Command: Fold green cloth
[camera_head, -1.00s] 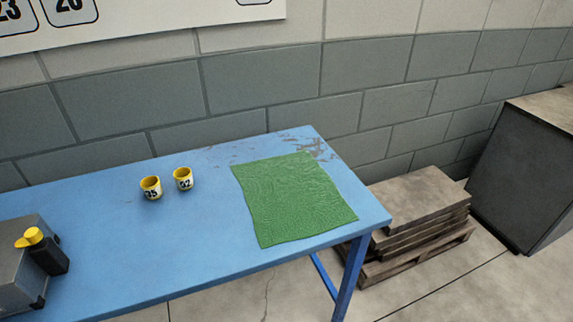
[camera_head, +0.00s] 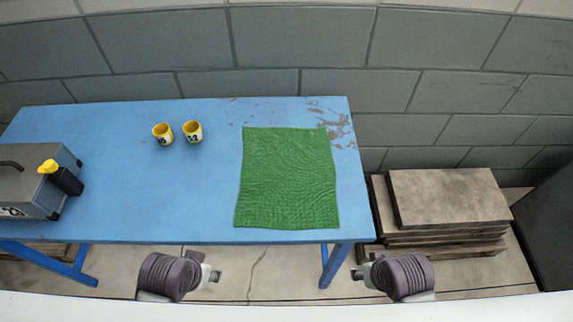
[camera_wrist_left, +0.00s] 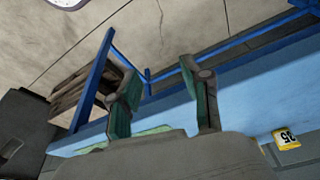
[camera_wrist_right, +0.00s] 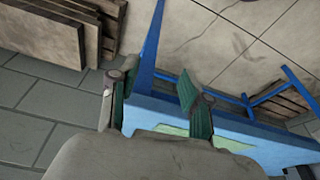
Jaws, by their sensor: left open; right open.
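The green cloth (camera_head: 288,180) lies flat and spread out on the right part of the blue table (camera_head: 110,190). A little of the cloth shows past the gripper in the left wrist view (camera_wrist_left: 150,132) and the right wrist view (camera_wrist_right: 172,129). My left gripper (camera_head: 216,275) is in front of the table's near edge, apart from the cloth; its fingers stand apart and empty in the left wrist view (camera_wrist_left: 165,105). My right gripper (camera_head: 356,273) is also in front of the near edge, to the right, open and empty in the right wrist view (camera_wrist_right: 155,105).
Two yellow numbered cups (camera_head: 163,134) (camera_head: 193,132) stand left of the cloth. Stacked slabs on a pallet (camera_head: 450,205) stand right of the table. A block wall is behind.

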